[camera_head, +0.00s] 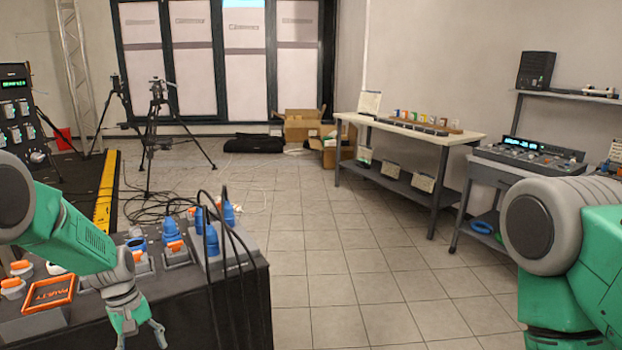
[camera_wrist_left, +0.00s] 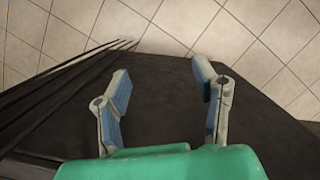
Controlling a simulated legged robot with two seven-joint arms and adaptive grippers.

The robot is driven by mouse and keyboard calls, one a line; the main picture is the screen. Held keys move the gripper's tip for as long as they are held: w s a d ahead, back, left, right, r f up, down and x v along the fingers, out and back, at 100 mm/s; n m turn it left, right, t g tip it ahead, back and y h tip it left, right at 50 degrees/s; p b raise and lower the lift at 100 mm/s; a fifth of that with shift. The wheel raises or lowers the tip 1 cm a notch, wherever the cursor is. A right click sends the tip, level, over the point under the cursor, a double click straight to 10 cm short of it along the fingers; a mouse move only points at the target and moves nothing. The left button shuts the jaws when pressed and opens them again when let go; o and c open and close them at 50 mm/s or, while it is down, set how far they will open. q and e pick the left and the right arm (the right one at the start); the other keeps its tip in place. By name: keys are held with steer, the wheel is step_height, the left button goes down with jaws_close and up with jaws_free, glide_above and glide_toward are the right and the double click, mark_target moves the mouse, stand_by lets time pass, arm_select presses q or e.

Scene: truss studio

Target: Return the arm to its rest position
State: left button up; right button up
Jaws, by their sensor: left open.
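My left gripper (camera_head: 142,340) hangs at the near side of the black box with blue connectors, at the bottom of the head view. In the left wrist view its two fingers (camera_wrist_left: 160,90) are spread apart with nothing between them. Below them are the box's dark surface and, past its edge, the tiled floor. My left arm (camera_head: 70,235) comes in from the left, over the box. My right arm (camera_head: 565,240) shows at the right edge of the head view; its gripper is out of view.
The black box (camera_head: 215,300) carries blue plugs (camera_head: 170,235), orange-latched sockets and an orange-framed plate (camera_head: 48,293). Black cables (camera_head: 238,240) loop over its right side. Tiled floor (camera_head: 340,270) is clear to the right. A workbench (camera_head: 410,132) and a mixer cart (camera_head: 525,160) stand at right.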

arm_select(q)
steer(key=s+d+f+m+y, duration=0.1)
steer(key=s+d+f+m, duration=0.3)
steer(key=s, duration=0.5)
steer(key=s+d+f+m+y, duration=0.1)
steer(key=s+d+f, duration=0.4)
steer(key=s, duration=0.4)
steer(key=s+r+m+t, duration=0.2)
steer(key=s+m, duration=0.3)
steer(key=s, duration=1.2)
steer(key=shift+d, duration=0.15)
arm_select(e)
steer(key=shift+d+f, duration=0.1)
steer(key=shift+d, duration=0.3)
arm_select(q)
steer(key=shift+d+r, duration=0.1)
arm_select(e)
steer(key=shift+d, duration=0.1)
